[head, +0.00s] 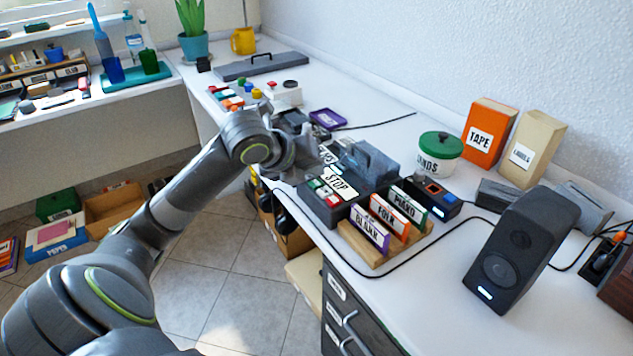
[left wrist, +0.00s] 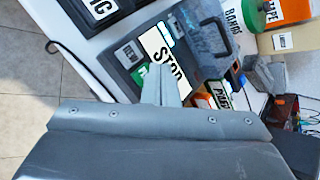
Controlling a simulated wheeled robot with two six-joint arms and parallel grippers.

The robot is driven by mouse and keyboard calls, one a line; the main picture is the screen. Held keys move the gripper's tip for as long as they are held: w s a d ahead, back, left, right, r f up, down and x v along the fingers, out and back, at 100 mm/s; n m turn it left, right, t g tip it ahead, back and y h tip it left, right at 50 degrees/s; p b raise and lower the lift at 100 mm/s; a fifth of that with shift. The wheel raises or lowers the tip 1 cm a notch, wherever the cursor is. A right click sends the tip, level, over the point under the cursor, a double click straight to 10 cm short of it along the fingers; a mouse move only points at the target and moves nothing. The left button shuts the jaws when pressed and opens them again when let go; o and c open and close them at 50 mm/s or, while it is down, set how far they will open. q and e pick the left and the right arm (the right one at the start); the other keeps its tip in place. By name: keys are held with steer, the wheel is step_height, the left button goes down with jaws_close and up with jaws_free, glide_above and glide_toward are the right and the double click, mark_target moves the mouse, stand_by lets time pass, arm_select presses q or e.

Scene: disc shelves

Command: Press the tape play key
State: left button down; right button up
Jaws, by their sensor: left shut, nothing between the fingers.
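The tape player (head: 312,207) is a dark grey box near the front edge of the desk, with a raised grey lid or handle part at its back. A large white STOP label (head: 340,183) stands out on it, beside small green and red keys. In the left wrist view the STOP label (left wrist: 163,58), a REW label and part of a green key (left wrist: 139,75) show. I cannot read a play label. My left gripper (head: 312,167) is shut and empty, just above the player's near left part; its fingertips (left wrist: 160,82) cover some keys. My right gripper is out of view.
A wooden rack (head: 352,238) holds FOLK, PIANO and another labelled case right of the player. A black speaker (head: 520,250), green-lidded tin (head: 440,152) and orange TAPE box (head: 487,133) stand farther right. A black cable crosses the desk. Drawers lie below.

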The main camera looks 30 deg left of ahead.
mark_target(313, 185)
arm_select(q)
steer(key=shift+f, duration=0.1)
stand_by(0.7)
steer(key=shift+f, duration=0.35)
steer(key=shift+f+b, duration=0.35)
steer(key=shift+f, duration=0.05)
stand_by(0.6)
steer(key=shift+r, duration=0.1)
steer(key=shift+r+p, duration=0.75)
steer(key=shift+p, duration=0.15)
step_height(313, 185, up, 5)
steer(key=p, duration=0.5)
